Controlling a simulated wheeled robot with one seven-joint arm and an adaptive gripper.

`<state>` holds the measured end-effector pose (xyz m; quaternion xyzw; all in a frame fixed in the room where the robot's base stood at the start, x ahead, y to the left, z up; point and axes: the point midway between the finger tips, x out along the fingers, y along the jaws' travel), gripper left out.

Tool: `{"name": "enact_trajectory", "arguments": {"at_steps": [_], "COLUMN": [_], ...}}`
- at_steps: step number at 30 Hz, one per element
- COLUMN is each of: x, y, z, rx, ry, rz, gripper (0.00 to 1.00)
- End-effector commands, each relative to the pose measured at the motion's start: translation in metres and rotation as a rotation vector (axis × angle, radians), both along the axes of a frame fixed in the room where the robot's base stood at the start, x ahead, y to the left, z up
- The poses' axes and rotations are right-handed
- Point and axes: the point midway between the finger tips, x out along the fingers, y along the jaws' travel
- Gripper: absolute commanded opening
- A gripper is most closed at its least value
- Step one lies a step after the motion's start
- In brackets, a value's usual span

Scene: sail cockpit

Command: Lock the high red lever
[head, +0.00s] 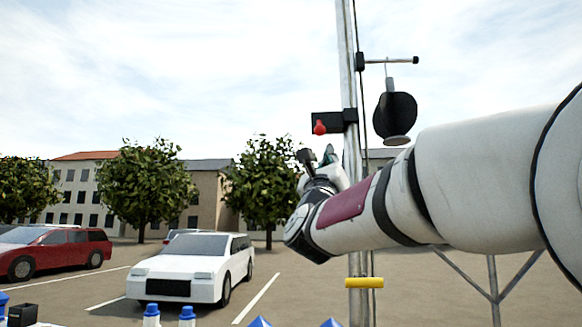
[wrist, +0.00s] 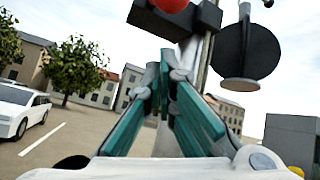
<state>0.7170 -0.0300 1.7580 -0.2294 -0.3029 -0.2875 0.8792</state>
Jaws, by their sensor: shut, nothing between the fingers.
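The high red lever (head: 319,128) is a small red knob on the front of a black box (head: 327,119) fixed to a grey mast (head: 348,80). In the wrist view the red part (wrist: 171,5) is cut off by the top edge, above the black box (wrist: 185,17). My gripper (head: 327,152) is just below the box, pointing up, with its teal fingers shut and empty. In the wrist view its fingertips (wrist: 165,65) meet below the box, apart from the lever. The lever's exact angle is too small to tell.
A black disc (head: 395,112) hangs from a rod right of the mast, close to my arm. A yellow bar (head: 364,283) sits lower on the mast. Blue-capped bottles (head: 152,312) stand at bottom left. Open air lies left of the box. Parked cars are farther off.

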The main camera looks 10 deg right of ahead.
Motion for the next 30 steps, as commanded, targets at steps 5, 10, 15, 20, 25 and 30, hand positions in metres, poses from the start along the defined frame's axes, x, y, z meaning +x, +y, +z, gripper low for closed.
{"name": "enact_trajectory", "arguments": {"at_steps": [5,10,15,20,25,30], "x": [-0.014,-0.017,-0.017,-0.016,-0.017,-0.019], "y": [0.012,0.016,0.017,0.017,0.016,0.017], "z": [0.011,0.013,0.012,0.012,0.012,0.014], "rx": [-0.001,0.000,0.000,0.000,0.004,0.015], "ry": [-0.001,-0.002,-0.002,-0.002,0.006,0.033], "rz": [0.000,-0.001,-0.001,-0.001,-0.001,-0.001], "gripper": [0.00,0.00,0.00,0.00,0.00,0.00]}}
